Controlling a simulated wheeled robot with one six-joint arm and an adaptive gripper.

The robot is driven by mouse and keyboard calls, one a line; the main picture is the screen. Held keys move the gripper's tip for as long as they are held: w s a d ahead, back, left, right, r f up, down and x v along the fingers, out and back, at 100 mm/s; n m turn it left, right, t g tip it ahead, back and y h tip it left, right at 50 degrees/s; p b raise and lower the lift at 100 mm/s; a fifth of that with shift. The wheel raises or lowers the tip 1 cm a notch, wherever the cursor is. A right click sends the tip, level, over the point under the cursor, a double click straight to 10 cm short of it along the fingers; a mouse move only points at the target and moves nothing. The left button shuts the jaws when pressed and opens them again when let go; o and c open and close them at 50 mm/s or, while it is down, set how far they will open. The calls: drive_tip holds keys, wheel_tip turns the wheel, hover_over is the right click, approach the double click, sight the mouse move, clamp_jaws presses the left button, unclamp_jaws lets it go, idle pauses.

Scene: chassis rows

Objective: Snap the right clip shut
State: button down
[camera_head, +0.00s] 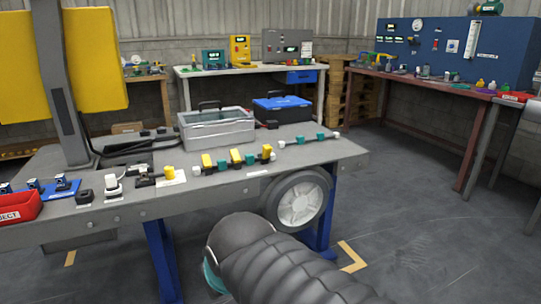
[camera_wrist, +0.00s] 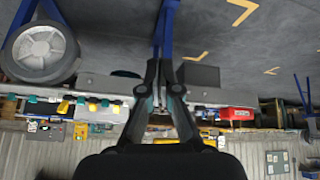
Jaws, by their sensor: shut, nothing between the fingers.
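Three yellow clips stand in a row with teal blocks between them near the front edge of the grey bench. The right clip (camera_head: 267,152) is at the row's right end, the middle clip (camera_head: 236,156) and left clip (camera_head: 208,162) are beside it. The yellow parts look raised, but they are too small to tell how far each is open. My gripper (camera_wrist: 159,66) shows in the wrist view with its two dark fingers together and nothing between them. It is apart from the clips, and the wrist picture is upside down.
The grey bench (camera_head: 110,222) carries a clear-lidded case (camera_head: 216,130), a blue toolbox (camera_head: 283,109), a red bin (camera_head: 18,207) and another rod with teal blocks (camera_head: 307,138). A yellow-panelled post (camera_head: 62,85) rises at left. Floor at right is clear.

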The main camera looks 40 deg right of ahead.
sight(268, 149)
drive_tip(key=w+d+r+n+t+h+b, duration=0.3)
drive_tip(key=w+d+n+t+h+b, duration=0.25)
drive_tip(key=w+d, duration=1.6)
drive_tip(key=w+d+f+n+t+y+b, duration=0.1)
drive_tip(key=d+n+t, duration=0.2)
drive_tip(key=d, duration=0.5)
drive_tip(key=w+d+f+n+t+y+b, duration=0.1)
drive_tip(key=d+f+n+t, duration=0.1)
drive_tip(key=d+n, duration=0.4)
drive_tip(key=shift+w+d+f+t, duration=0.25)
drive_tip(key=shift+d+t, duration=0.5)
drive_tip(key=shift+d, duration=0.5)
drive_tip(key=shift+n, duration=0.25)
drive_tip(key=p+x, duration=0.1)
drive_tip(key=x, duration=1.3)
drive_tip(key=shift+d, duration=0.1)
drive_tip(key=shift+w+r+p, duration=0.1)
drive_tip(key=shift+w+p, duration=0.05)
drive_tip(key=shift+p, duration=0.25)
